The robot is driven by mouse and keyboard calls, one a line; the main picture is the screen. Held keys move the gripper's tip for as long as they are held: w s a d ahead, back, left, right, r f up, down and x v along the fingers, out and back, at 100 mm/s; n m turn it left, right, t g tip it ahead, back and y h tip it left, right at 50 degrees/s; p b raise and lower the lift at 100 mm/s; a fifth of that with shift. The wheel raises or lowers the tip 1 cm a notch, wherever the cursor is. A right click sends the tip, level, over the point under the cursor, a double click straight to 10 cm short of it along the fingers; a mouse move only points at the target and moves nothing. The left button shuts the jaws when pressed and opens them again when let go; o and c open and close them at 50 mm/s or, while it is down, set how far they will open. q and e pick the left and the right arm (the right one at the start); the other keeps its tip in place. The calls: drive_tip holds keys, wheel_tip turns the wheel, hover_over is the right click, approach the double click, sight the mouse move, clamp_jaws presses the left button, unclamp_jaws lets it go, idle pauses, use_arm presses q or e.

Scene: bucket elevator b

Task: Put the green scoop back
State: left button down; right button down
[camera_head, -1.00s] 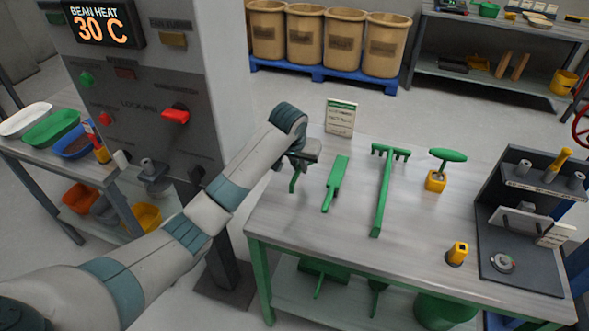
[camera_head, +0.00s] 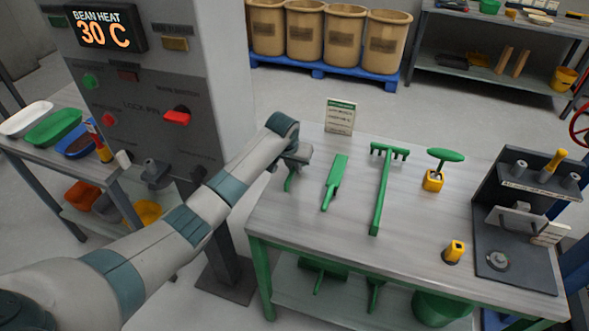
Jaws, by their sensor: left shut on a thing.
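My left gripper (camera_head: 294,160) is over the far left corner of the grey worktable (camera_head: 310,222), just left of a flat green tool (camera_head: 334,184). I cannot tell whether the piece touches the tabletop. My right gripper is not in view.
A green rake (camera_head: 381,195) and a green-handled tool in a yellow holder (camera_head: 433,181) are further right. A small sign (camera_head: 340,116) stands at the back edge. A grey machine column (camera_head: 215,75) is behind my left arm. The front left tabletop is clear.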

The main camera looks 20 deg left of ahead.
use_arm(q)
drive_tip(key=shift+f, duration=0.9)
drive_tip(key=shift+f, duration=0.15)
drive_tip(key=c, duration=1.8)
unclamp_jaws()
drive_tip(key=shift+v, duration=0.8)
drive_tip(key=b+v, duration=0.2)
drive_tip(key=v, duration=0.8)
drive_tip(key=shift+s+r, duration=0.1)
drive_tip(key=shift+r, duration=0.2)
drive_tip(key=shift+s, duration=0.1)
